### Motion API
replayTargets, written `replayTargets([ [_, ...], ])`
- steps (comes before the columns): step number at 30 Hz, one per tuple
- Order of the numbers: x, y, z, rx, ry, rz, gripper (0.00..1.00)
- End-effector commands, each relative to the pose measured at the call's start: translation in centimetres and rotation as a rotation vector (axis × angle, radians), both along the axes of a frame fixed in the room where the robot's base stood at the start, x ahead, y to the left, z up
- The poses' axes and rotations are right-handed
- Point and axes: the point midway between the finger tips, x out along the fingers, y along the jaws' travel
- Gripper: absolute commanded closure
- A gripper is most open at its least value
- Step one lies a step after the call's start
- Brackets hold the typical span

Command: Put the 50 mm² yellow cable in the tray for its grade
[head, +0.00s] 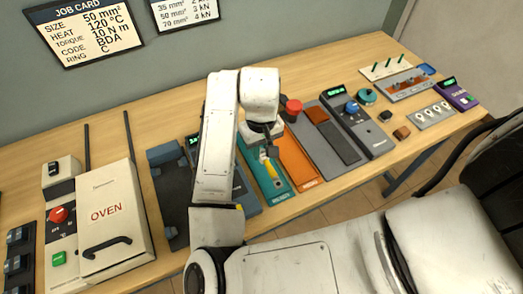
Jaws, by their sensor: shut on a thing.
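My gripper (270,152) hangs from the white arm over a teal tray (285,190) in the middle of the bench. It is shut on a small yellow piece, which looks like the yellow cable (270,168). The cable shows just below the fingertips, over the teal tray. I cannot tell whether it touches the tray floor. My arm hides part of the tray's left side. The size marking on the cable is too small to read.
An orange tray (298,160) lies right of the teal one, then a grey panel (325,135) with a brown block. A red button (293,107) stands behind. A job card (88,30) reads 50 mm². An oven (110,215) stands at left.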

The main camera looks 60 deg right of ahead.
Motion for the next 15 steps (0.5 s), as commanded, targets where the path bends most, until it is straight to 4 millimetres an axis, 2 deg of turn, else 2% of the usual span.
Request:
replayTargets([
  [6, 0.8, -1.6, -2.1, 0.001, 0.001, -0.001, 1.00],
  [11, 1.2, -2.3, -3.2, 0.003, 0.001, 0.001, 1.00],
  [15, 1.1, -2.2, -5.1, 0.001, 0.002, 0.002, 1.00],
])
